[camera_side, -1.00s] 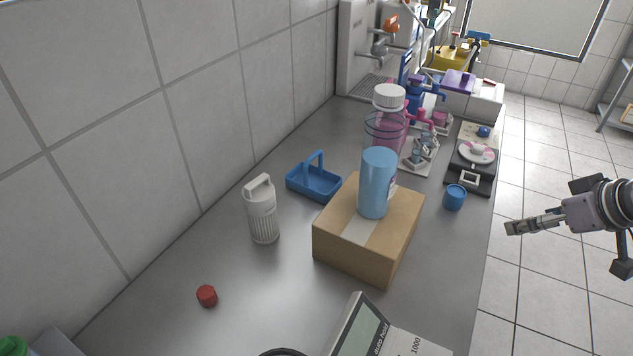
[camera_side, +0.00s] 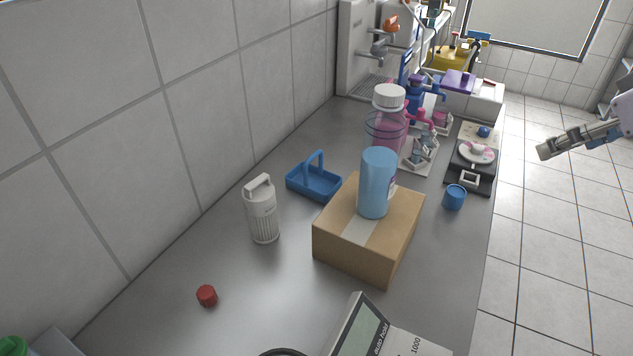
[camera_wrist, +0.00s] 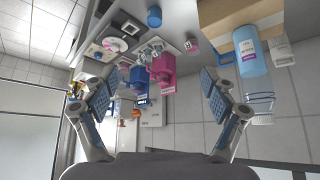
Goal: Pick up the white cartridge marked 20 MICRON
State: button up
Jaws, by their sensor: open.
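A white cartridge (camera_side: 262,212) with a loop handle and a ribbed lower half stands upright on the grey bench, left of the cardboard box in the side view. Its marking is too small to read. In the wrist view I cannot tell it for sure; a partly hidden white shape shows behind the box. My gripper (camera_side: 542,152) is in the air past the bench's right edge, far from the cartridge. The wrist view shows the two fingers of my gripper (camera_wrist: 158,86) wide apart, with nothing between them.
A cardboard box (camera_side: 335,251) carrying a blue cylinder (camera_side: 376,188) stands between my gripper and the cartridge. A blue handled tray (camera_side: 313,184), a blue cup (camera_side: 454,198) and a red cap (camera_side: 207,295) are around. Bench left of the cartridge is clear, up to the tiled wall.

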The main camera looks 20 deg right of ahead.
jog(key=w+a+r+g, duration=0.1)
jog(key=w+a+r, duration=0.5)
jog(key=w+a, duration=0.15)
jog(key=g, duration=0.1)
send_over(260, 206)
notch_tip(260, 206, down, 18)
jog(key=shift+g, duration=0.3)
jog(key=x, duration=1)
jog(key=shift+s+d+f, duration=0.2)
jog(key=shift+d+f, duration=0.1)
jog(key=shift+f, duration=0.1)
jog(key=shift+c, duration=0.3)
jog(key=c, duration=1.2)
